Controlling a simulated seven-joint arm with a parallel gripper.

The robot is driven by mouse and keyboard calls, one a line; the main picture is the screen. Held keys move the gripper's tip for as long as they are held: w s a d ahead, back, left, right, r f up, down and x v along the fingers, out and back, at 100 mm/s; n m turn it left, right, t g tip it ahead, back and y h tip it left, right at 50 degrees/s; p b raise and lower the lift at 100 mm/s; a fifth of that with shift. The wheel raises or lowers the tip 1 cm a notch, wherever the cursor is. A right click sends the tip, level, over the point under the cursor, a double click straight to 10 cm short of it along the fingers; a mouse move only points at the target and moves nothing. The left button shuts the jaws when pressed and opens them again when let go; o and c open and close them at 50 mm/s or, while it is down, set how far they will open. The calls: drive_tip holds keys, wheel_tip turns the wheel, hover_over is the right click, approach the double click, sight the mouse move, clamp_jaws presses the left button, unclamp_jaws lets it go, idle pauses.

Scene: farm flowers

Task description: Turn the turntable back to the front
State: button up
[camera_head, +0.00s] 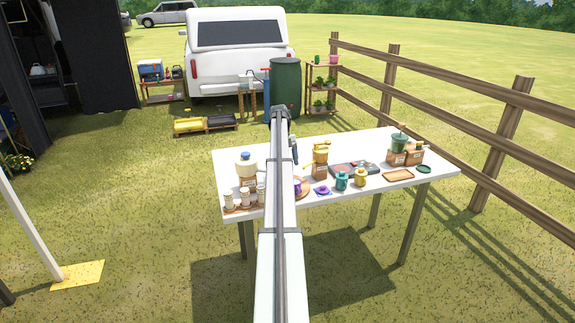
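A round brown disc (305,188), which looks like the turntable, lies on the white table (326,204). My arm crosses in front of it and hides its left part. Which way the turntable faces is not clear. My gripper is hidden behind my arm, so its fingers do not show.
Left of my arm stand a blue-capped jar (246,165) and small white bottles (229,200).

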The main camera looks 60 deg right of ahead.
drive_tip(key=w+d, duration=0.7)
drive_tip(key=w, duration=0.2)
drive_tip(key=shift+w, duration=0.25)
